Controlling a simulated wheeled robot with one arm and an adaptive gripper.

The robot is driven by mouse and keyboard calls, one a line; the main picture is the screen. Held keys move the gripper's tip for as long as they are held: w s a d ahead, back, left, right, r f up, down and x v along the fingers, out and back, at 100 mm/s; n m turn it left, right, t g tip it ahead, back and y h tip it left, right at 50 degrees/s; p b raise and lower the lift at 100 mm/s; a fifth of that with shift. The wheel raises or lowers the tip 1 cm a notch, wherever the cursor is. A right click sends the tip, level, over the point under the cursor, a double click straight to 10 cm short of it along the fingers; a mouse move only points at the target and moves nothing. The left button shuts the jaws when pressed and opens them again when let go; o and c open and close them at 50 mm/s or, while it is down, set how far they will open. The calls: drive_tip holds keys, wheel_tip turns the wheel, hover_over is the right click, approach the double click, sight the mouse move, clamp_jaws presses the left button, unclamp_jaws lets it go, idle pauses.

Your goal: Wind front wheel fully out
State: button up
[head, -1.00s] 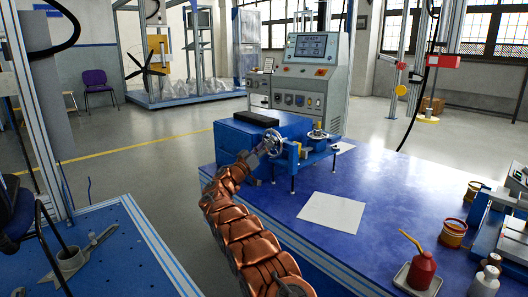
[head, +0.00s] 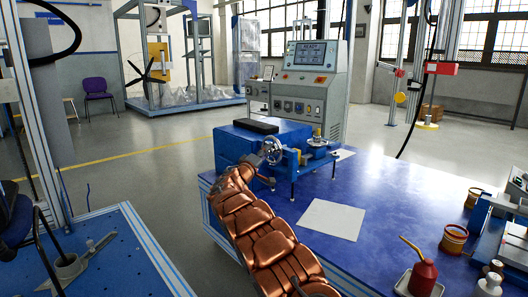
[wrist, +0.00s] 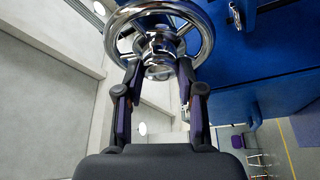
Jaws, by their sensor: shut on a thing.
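The front wheel, a chrome handwheel (head: 272,149), stands on the front of a blue machine block (head: 232,144) at the table's far left corner. In the wrist view the front wheel (wrist: 207,30) fills the top middle, with a bright round hub at its centre. My gripper (wrist: 159,70) is shut on the front wheel at its hub, one dark finger on each side. In the head view my gripper (head: 257,163) is small and close to the wheel, at the end of my copper arm. The exact finger contact is partly hidden.
A grey console (head: 310,85) with a lit screen stands behind the block. A white sheet (head: 331,219) lies on the blue table (head: 380,200). A red oil can (head: 423,277) and open tins are at the right. The table's middle is mostly clear.

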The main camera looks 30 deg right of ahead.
drive_tip(key=shift+w+r+n+g+y+p, duration=0.1)
drive_tip(key=shift+n+g+y+p, duration=0.8)
drive_tip(key=shift+n+p, duration=3.3)
drive_tip(key=shift+r+n+g+y+p, duration=0.15)
drive_tip(key=shift+n+g+y+p, duration=0.8)
drive_tip(key=shift+p, duration=6)
drive_tip(key=shift+w+r+n+g+y+p, duration=0.25)
drive_tip(key=shift+n+g+p, duration=1)
drive_tip(key=shift+n+p, duration=3.2)
drive_tip(key=shift+s+f+m+p, duration=0.25)
drive_tip(key=shift+m+p, duration=0.65)
drive_tip(key=shift+p, duration=0.5)
drive_tip(key=o, duration=1.1)
drive_tip(key=shift+o, duration=0.2)
